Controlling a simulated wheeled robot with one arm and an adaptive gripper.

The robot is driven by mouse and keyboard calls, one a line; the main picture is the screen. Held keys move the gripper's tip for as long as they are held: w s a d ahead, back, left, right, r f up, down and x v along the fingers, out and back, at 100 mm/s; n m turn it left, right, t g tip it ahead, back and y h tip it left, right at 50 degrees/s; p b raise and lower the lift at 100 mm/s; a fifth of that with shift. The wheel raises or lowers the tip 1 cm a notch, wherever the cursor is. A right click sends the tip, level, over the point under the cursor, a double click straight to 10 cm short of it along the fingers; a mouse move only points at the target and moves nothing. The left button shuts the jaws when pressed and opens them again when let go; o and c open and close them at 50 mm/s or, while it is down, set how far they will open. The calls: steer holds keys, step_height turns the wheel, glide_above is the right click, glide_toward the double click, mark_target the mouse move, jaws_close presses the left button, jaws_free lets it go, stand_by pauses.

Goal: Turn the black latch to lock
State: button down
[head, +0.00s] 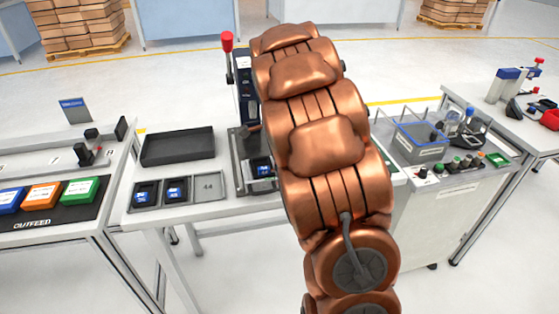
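I cannot pick out the black latch for certain. A black knob-like part (84,154) stands on the left table, and a small dark part (437,135) shows at the blue-edged box (419,151) on the right bench. A dark upright fixture (243,88) with a red-knobbed lever (227,42) stands on the middle table, partly covered by my copper arm. My arm fills the middle of the view and hides what is behind it. My gripper is not visible, so its place relative to any latch does not show.
A black tray (178,146) and small bins (174,189) sit on the middle table. The left table holds blue, orange and green blocks (42,195). Push buttons (466,163) line the right bench. Another table (517,118) stands far right. Open floor lies behind.

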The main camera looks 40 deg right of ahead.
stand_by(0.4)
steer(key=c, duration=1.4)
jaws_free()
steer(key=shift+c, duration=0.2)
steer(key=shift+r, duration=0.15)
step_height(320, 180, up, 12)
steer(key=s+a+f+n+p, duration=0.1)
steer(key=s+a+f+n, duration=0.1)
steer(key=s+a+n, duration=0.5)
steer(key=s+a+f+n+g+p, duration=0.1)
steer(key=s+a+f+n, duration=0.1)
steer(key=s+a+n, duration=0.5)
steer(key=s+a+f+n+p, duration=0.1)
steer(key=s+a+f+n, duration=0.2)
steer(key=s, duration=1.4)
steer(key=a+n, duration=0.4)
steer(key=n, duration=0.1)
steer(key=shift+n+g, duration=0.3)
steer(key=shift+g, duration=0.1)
